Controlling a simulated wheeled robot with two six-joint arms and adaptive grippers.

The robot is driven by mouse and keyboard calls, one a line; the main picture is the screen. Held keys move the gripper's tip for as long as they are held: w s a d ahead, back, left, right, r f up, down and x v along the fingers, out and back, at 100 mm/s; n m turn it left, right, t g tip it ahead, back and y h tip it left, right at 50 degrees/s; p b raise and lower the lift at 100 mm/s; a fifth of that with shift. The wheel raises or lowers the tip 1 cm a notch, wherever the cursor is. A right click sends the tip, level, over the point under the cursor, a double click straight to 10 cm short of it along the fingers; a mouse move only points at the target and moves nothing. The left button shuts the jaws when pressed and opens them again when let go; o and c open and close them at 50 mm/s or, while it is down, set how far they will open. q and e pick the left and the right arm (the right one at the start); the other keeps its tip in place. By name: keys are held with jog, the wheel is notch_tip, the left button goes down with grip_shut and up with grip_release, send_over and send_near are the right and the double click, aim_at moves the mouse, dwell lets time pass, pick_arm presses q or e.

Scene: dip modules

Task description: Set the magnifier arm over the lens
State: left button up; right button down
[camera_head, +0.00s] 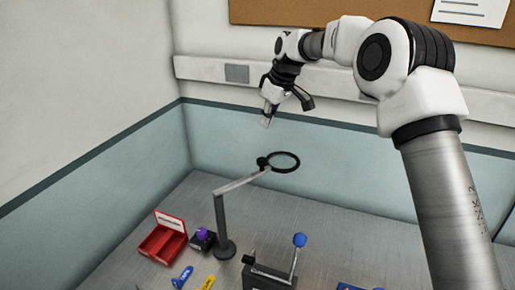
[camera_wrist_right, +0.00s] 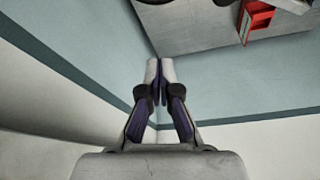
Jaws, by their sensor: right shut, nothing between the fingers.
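The magnifier arm (camera_head: 242,181) is a light grey bar on an upright dark post (camera_head: 220,225). It reaches up and right from the post top to a dark joint and a black ring (camera_head: 284,171) at its far end. The ring hangs over bare bench, near the back wall. My right gripper (camera_head: 265,122) is shut and empty, in the air above and slightly left of the ring, apart from it. In the right wrist view its fingertips (camera_wrist_right: 159,64) are together with nothing between them. I cannot make out a separate lens on the bench. My left gripper is not in view.
A red tray (camera_head: 155,243) with a label stands left of the post; it also shows in the right wrist view (camera_wrist_right: 257,20). Beside it are a purple-knobbed block (camera_head: 203,241), a blue piece (camera_head: 182,277) and a yellow piece (camera_head: 208,283). A blue-balled lever device (camera_head: 268,276) stands in front.

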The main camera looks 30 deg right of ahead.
notch_tip(320, 180, down, 10)
jog(key=p, duration=0.4)
dwell(0.6)
